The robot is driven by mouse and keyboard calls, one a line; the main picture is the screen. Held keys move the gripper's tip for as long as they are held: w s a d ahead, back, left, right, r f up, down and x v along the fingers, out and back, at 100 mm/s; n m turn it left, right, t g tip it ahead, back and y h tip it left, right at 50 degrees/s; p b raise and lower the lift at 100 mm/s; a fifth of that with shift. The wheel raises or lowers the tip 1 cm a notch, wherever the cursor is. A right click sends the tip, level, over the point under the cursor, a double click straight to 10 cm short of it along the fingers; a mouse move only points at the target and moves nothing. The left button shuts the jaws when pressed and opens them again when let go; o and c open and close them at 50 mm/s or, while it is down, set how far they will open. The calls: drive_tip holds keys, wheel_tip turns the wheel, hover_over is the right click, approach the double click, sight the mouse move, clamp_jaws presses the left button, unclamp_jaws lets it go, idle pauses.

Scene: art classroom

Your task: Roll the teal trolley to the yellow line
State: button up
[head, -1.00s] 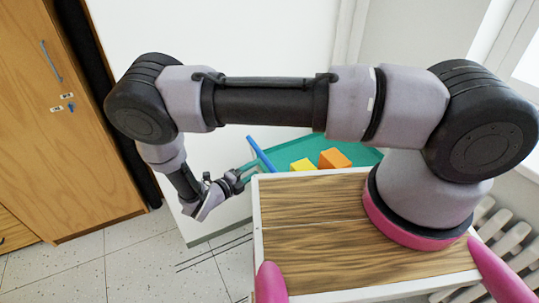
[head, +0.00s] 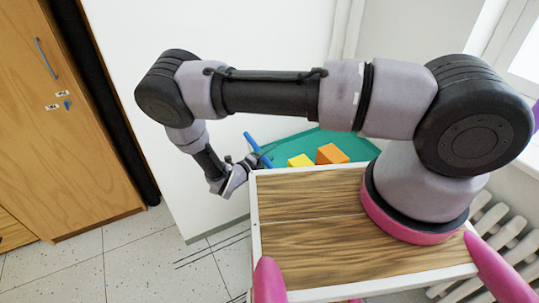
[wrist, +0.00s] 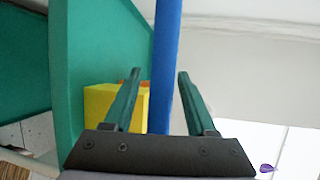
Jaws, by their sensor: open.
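The teal trolley (head: 302,146) stands beyond my wooden top in the head view, partly hidden by it and my arm. Its teal side also shows in the wrist view (wrist: 82,50). A blue handle bar (head: 256,145) rises at its left end. My gripper (head: 254,160) is at that handle, its fingers hard to make out in the head view. No yellow line is in view.
A yellow block (head: 300,160) and an orange block (head: 332,153) sit in the trolley. A wooden cabinet (head: 85,130) stands left, a white panel (head: 200,60) behind my arm, and a radiator (head: 500,235) right. Speckled floor (head: 130,260) with dark lines is clear at lower left.

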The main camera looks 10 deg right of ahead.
clamp_jaws()
idle(1.3)
